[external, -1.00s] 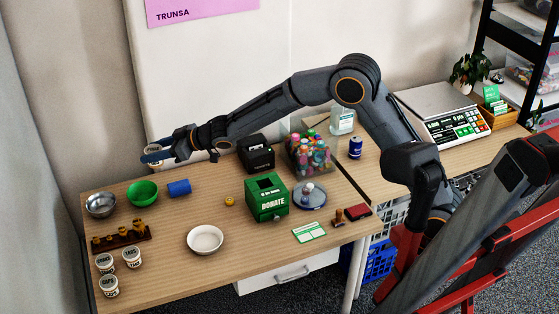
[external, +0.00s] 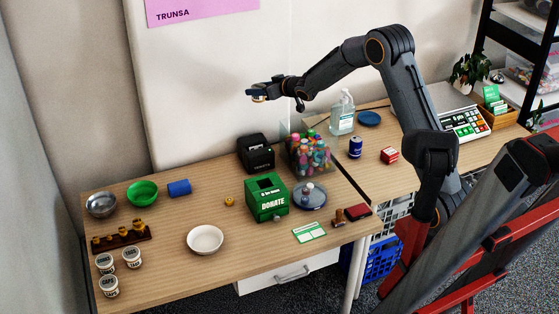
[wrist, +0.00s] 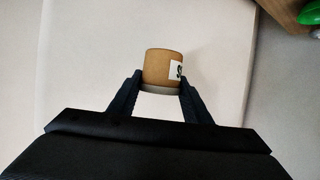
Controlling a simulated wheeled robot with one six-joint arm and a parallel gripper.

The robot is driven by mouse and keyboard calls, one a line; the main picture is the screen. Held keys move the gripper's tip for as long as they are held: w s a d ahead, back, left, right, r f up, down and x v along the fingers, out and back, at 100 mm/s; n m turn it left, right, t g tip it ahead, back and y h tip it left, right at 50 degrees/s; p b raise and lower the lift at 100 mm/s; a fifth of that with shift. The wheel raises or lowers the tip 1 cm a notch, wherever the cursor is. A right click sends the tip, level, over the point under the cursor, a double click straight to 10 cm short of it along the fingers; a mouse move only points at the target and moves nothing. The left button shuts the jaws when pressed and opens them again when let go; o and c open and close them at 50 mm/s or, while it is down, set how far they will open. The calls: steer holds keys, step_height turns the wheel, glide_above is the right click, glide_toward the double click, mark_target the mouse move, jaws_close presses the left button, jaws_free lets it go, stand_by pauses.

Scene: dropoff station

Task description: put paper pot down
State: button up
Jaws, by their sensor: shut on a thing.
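My gripper (wrist: 161,82) is shut on a small brown paper pot (wrist: 163,66), gripped between its two dark fingers in the wrist view. A white label with part of a dark letter shows on the pot's right side. In the external view my gripper (external: 257,95) is held high above the back of the table, in front of the pale wall board. The pot is mostly hidden there, with only a small light bit under the fingers. Several similar white pots with printed labels (external: 132,257) stand at the table's front left.
The wooden table (external: 165,215) has bare room in its middle.

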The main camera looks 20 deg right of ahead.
steer(key=w+d+m+t+h+p, duration=0.1)
steer(key=d+m+h, duration=0.15)
steer(key=d, duration=1.55)
steer(key=s+d+m+h+p, duration=0.15)
steer(key=s+d, duration=0.25)
steer(key=d, duration=0.8)
steer(key=s+d+m+h+p, duration=0.1)
steer(key=s+d+m+h, duration=0.15)
steer(key=d, duration=0.95)
steer(key=s+d+m+h+p, duration=0.15)
steer(key=s+d, duration=0.25)
steer(key=d, duration=0.8)
steer(key=shift+h, duration=0.5)
steer(key=shift+f+p, duration=1)
steer(key=shift+f, duration=12.8)
steer(key=shift+f, duration=0.2)
steer(key=o, duration=1.1)
